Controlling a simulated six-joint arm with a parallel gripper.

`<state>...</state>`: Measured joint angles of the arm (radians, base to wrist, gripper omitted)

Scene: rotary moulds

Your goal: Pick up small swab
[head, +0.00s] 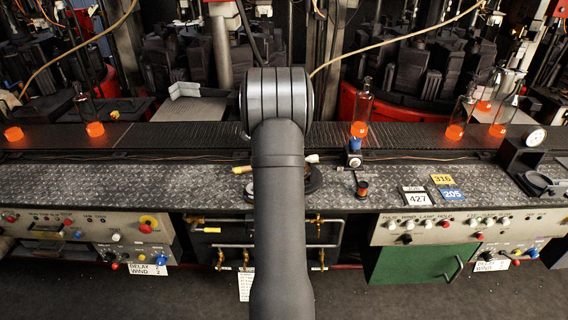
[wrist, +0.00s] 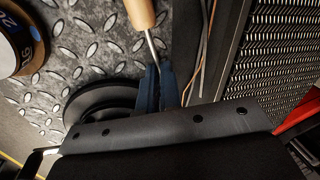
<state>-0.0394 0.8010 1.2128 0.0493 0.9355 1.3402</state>
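In the wrist view a wooden handle (wrist: 141,14) with a thin metal shaft (wrist: 151,46) comes down from the top edge. This looks like the small swab, but its head is hidden. The blue fingers of my gripper (wrist: 160,82) stand close together on both sides of the shaft and look shut on it. A round black dish (wrist: 90,108) lies beside the fingers. In the head view my arm hides the gripper. A pale handle (head: 242,170) sticks out left of my arm and another handle (head: 313,158) sticks out right of it.
A tin with a blue label (wrist: 18,42) stands at upper left in the wrist view. The tread-plate bench (head: 120,184) runs along the conveyor (head: 190,136). Orange-bottomed bottles (head: 359,128) stand on the conveyor. Number plates (head: 412,197) lie on the bench at right.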

